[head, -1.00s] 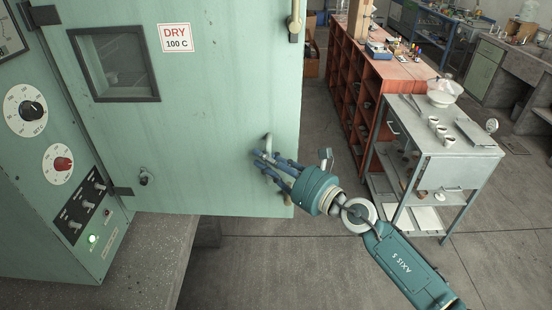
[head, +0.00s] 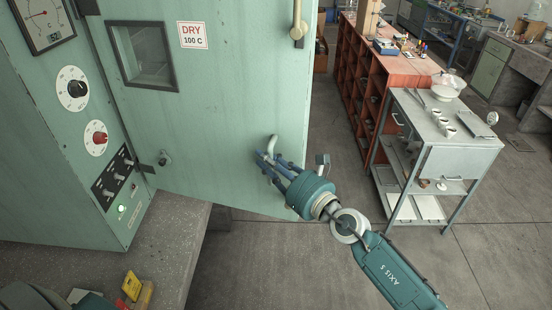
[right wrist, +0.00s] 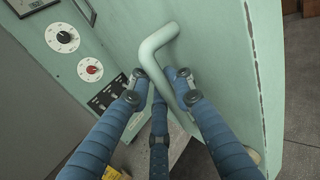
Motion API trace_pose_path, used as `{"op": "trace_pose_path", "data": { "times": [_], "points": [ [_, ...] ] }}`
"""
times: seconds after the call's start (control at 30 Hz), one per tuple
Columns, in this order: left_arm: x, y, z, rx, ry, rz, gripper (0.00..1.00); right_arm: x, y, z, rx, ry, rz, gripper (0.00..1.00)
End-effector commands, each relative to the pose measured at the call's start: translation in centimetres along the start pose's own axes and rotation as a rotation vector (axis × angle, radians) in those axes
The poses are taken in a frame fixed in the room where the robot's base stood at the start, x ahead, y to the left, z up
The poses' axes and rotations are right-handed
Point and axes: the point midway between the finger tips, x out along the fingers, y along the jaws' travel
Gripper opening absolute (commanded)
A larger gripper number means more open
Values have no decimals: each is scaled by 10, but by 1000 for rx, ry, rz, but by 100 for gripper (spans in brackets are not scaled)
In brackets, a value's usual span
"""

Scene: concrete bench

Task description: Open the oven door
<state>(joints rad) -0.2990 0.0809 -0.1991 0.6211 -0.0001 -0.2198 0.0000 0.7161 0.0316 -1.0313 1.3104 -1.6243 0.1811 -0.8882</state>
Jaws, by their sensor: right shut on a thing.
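The oven is a pale green cabinet with a control panel (head: 100,150) on the left. Its door (head: 225,110), with a small window and a "DRY 100 C" label, stands swung partly out from the body, hinged beside the panel. A pale bent handle (right wrist: 160,45) sits low near the door's free edge; its upper end also shows in the head view (head: 272,142). My right gripper (head: 272,163) is shut on the handle, its blue fingers around the bar in the right wrist view. The fingers hide part of the handle. My left gripper is not in view.
A grey metal cart (head: 460,152) with cups and a bowl stands to the right. A red-orange shelf unit (head: 400,68) is behind it. Yellow and red items (head: 132,287) lie on the concrete bench at lower left. Open floor (head: 290,270) lies below the door.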

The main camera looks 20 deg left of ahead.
Motion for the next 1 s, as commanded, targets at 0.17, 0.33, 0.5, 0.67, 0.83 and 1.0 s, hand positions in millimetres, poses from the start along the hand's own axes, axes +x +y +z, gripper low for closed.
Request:
{"op": "trace_pose_path", "data": {
  "times": [0.17, 0.33, 0.5, 0.67, 0.83, 1.0],
  "points": [
    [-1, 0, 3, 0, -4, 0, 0, 3, 2, 1, -5, -1, 2, 0],
    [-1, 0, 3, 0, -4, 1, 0, 4, 3, 1, -5, -1, 4, 0],
    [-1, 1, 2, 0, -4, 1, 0, 4, 3, 0, -4, 0, 4, 0],
    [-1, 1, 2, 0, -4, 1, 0, 4, 3, 0, -4, 0, 4, 29],
    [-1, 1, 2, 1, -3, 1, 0, 4, 3, 0, -3, 0, 5, 37],
    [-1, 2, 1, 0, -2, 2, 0, 4, 4, 1, -2, -1, 6, 37]
  ]
}}
